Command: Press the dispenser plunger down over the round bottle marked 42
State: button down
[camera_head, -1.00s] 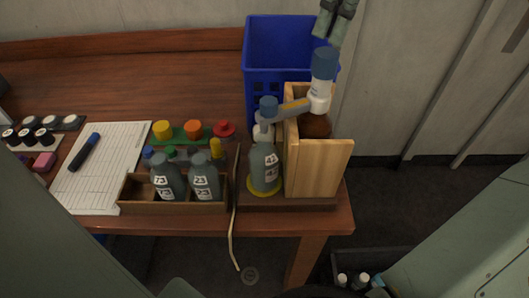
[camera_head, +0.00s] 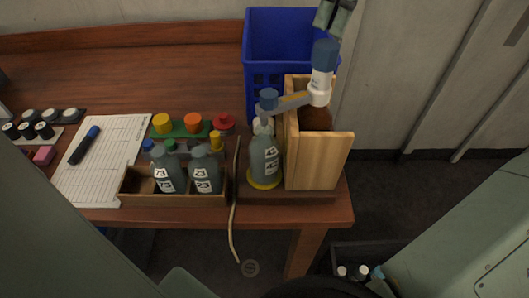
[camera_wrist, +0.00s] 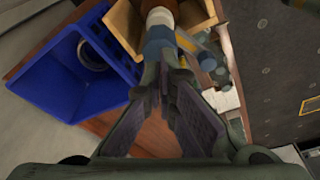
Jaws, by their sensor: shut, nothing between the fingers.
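The dispenser has a blue-capped, white-collared plunger (camera_head: 324,58) above a wooden stand (camera_head: 320,162). Its grey arm (camera_head: 293,101) reaches left, with a blue end (camera_head: 268,99) over a round grey bottle (camera_head: 264,155) on a yellow ring (camera_head: 265,183). The bottle's label is too small to read surely. My gripper (camera_head: 330,20) is at the top edge of the head view, just above the blue cap. It is shut and empty. In the wrist view, my fingertips (camera_wrist: 166,76) point toward the blue cap (camera_wrist: 160,38); I cannot tell whether they touch it.
A blue basket (camera_head: 262,75) stands behind the stand. A wooden tray (camera_head: 175,200) with labelled bottles sits left. Farther left are a paper sheet (camera_head: 100,170) and a marker (camera_head: 84,145). The wall is close behind; a cable (camera_head: 232,225) hangs over the table edge.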

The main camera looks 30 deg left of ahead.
aim_at(328, 44)
jog(key=shift+f, duration=0.15)
jog(key=shift+f+b, duration=0.7)
jog(key=shift+f, duration=0.8)
jog(key=shift+r+p, duration=0.8)
jog(key=shift+r, duration=2.7)
